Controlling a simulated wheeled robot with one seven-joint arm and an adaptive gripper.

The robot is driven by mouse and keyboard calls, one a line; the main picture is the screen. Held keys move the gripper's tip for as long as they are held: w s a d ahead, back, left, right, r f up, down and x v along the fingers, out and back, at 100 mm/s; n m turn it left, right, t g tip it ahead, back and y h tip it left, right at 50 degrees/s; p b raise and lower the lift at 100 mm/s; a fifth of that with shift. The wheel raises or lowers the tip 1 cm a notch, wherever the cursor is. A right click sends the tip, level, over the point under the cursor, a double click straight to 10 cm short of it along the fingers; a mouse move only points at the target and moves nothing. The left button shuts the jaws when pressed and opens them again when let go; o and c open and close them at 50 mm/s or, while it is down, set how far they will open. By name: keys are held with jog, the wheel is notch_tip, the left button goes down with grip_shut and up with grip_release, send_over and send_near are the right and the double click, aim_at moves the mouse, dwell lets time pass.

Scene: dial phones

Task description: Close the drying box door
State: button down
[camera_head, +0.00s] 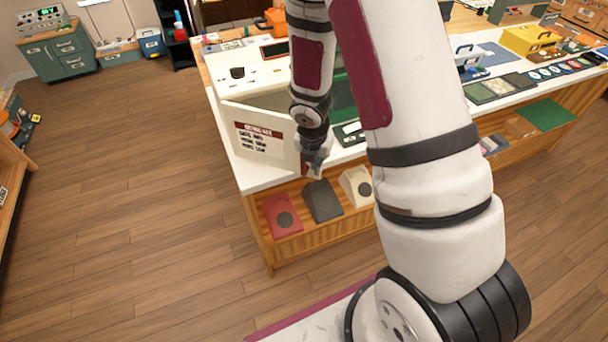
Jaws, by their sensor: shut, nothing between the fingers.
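The drying box door (243,150) is a cream-white panel with a red-headed label (260,139). It stands upright at the near left corner of the white worktop. Behind its top edge shows a grey-beige surface (270,101), seemingly part of the drying box. My arm covers much of the area to the right, so I cannot tell the door's exact angle. My gripper (312,168) is shut and empty, pointing down beside the door's right edge. I cannot tell whether it touches the door.
Below the worktop (226,82), a wooden shelf holds a red phone shell (280,218), a dark one (323,201) and a cream one (355,185). Trays and a yellow box (530,40) stand on the right counter. The wooden floor (130,190) at left is clear.

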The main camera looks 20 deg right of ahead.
jog(key=w+d+n+b, duration=0.2)
jog(key=w+d+n, duration=0.2)
jog(key=w+d, duration=0.6)
jog(key=shift+w+t+y+b, duration=0.3)
jog(key=shift+w+y+b, duration=0.1)
jog(key=shift+w, duration=2.05)
